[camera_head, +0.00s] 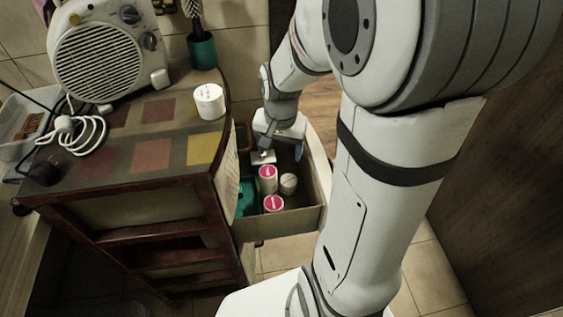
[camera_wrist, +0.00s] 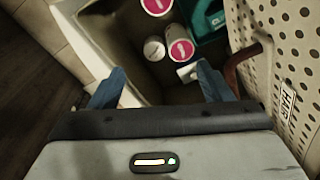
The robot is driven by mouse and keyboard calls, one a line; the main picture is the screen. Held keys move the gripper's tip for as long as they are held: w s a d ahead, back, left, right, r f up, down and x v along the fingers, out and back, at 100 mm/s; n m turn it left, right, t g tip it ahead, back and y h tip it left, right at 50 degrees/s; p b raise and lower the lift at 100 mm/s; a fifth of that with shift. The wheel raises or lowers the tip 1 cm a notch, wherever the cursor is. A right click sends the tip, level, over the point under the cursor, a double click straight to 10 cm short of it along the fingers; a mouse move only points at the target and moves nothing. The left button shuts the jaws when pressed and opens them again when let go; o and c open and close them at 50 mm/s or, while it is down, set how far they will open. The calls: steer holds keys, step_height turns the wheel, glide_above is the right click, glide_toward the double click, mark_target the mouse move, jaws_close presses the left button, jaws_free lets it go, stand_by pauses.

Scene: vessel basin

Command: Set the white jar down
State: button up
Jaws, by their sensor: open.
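A white jar (camera_head: 209,101) stands upright on the cabinet top (camera_head: 187,128), close to its right edge, apart from my gripper. Another small white-topped container (camera_head: 288,183) stands in the open drawer (camera_head: 285,226); it also shows in the wrist view (camera_wrist: 155,48). My gripper (camera_head: 281,150) is over the back part of the drawer, right of and below the cabinet-top jar. In the wrist view my gripper (camera_wrist: 160,84) has its blue fingers wide apart with nothing held between them. A small white object (camera_wrist: 188,71) lies near the right finger.
The drawer holds two pink-lidded containers (camera_head: 268,172) (camera_head: 274,203) and a teal item (camera_wrist: 207,18). A perforated panel (camera_wrist: 285,65) stands close on the right in the wrist view. A heater (camera_head: 105,55), a coiled cable (camera_head: 82,130) and a brush holder (camera_head: 202,52) occupy the cabinet top.

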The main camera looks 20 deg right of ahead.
steer(key=s+a+r+n+t, duration=0.1)
steer(key=s+a+r+n, duration=0.2)
steer(key=s+r+n, duration=0.3)
steer(key=s+r, duration=0.1)
steer(key=s, duration=0.3)
steer(key=shift+s+a+r+n, duration=0.2)
steer(key=shift+a+n, duration=0.1)
steer(key=shift+n, duration=0.1)
steer(key=shift+w, duration=0.1)
